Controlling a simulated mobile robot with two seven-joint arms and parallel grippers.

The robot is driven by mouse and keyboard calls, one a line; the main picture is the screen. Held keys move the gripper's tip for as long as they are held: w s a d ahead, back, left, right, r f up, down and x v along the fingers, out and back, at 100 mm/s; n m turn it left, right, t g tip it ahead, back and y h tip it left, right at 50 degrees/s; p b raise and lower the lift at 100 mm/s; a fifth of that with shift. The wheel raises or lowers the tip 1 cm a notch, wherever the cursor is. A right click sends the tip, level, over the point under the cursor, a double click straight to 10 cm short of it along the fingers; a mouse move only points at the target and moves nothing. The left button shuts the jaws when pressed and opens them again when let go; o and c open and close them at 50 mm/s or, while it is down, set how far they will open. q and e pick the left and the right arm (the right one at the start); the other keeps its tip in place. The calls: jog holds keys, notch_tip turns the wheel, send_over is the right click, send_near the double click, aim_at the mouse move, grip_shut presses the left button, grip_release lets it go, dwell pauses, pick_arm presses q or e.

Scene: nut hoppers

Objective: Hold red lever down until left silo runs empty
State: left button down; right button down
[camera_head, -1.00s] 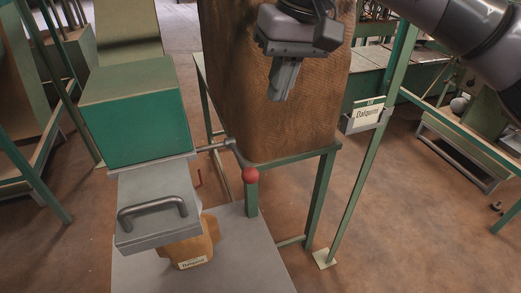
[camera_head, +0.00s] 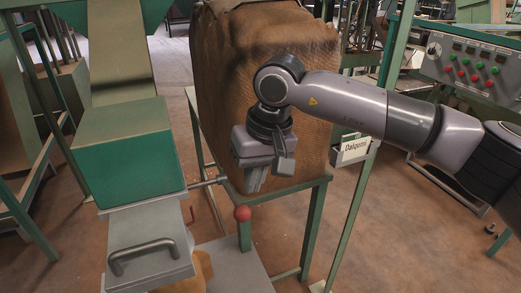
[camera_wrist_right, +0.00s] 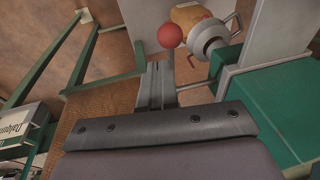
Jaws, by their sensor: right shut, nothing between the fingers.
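The red lever shows as a red ball knob (camera_head: 242,213) on a grey rod that runs left to a green housing (camera_head: 130,155). My right gripper (camera_head: 253,188) is shut and empty, pointing down just above the knob and in front of a brown sack. In the right wrist view the red knob (camera_wrist_right: 170,36) lies just beyond my shut fingertips (camera_wrist_right: 158,64), apparently apart from them. A sloped chute (camera_head: 120,55) leads down into the green housing. The contents of the silo are not visible. My left gripper is out of view.
A large brown sack (camera_head: 275,85) stands on a green frame right behind my right gripper. A handled grey box (camera_head: 148,245) juts out below the housing, with a small brown bag (camera_head: 195,272) underneath. A button panel (camera_head: 475,65) stands at the right.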

jog(key=shift+s+a+f, duration=0.25)
jog(key=shift+s+f, duration=0.05)
jog(key=shift+f, duration=0.2)
jog(key=shift+s+a+f, duration=0.2)
jog(key=shift+s+f, duration=0.1)
jog(key=shift+f, duration=0.2)
